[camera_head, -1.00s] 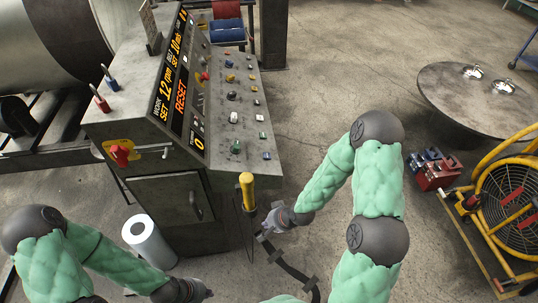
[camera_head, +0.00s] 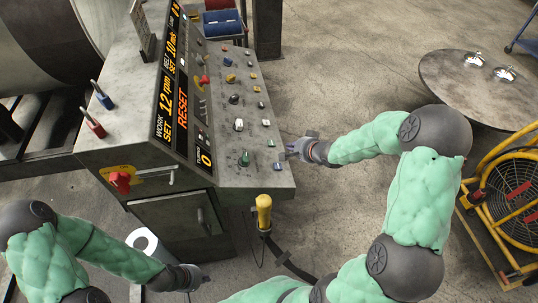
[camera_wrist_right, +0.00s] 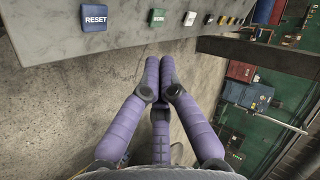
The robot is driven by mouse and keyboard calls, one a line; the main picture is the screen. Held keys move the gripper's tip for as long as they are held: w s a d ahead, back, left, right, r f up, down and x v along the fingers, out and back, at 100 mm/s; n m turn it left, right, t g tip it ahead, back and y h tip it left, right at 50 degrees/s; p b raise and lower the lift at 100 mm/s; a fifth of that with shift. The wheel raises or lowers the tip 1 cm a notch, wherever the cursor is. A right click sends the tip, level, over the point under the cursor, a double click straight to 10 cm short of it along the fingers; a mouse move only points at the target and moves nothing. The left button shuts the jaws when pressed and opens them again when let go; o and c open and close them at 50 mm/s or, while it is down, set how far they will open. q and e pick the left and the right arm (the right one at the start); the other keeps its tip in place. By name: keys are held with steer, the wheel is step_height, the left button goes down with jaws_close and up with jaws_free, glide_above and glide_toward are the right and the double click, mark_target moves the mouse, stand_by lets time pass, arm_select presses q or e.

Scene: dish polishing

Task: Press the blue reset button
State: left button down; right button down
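The blue reset button (camera_head: 277,167) is at the near right corner of the sloped control panel in the head view. In the right wrist view it is a square blue button marked RESET (camera_wrist_right: 94,18), at the upper left. My right gripper (camera_head: 287,152) is beside the panel's right edge, close to the button. In the right wrist view its purple fingers (camera_wrist_right: 160,62) are together with nothing between them, to the right of and below the button. My left gripper (camera_head: 203,280) is low at the bottom, away from the panel; its fingers are too small to read.
Several other buttons and knobs share the panel, including a green button (camera_wrist_right: 156,17) and a white one (camera_wrist_right: 189,19).

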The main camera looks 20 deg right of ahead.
steer(key=shift+r, duration=0.2)
steer(key=shift+f, duration=0.1)
steer(key=b, duration=1)
glide_above(282, 167)
steer(key=f, duration=0.4)
steer(key=d+f, duration=0.1)
steer(key=f, duration=0.1)
steer(key=shift+s+f, duration=0.15)
steer(key=shift+f, duration=0.25)
steer(key=shift+a+f+b, duration=0.35)
steer(key=shift+f+b, duration=0.15)
steer(key=shift+f, duration=0.2)
steer(key=shift+f, duration=0.1)
steer(key=shift+a+f, duration=0.15)
steer(key=shift+f, duration=0.15)
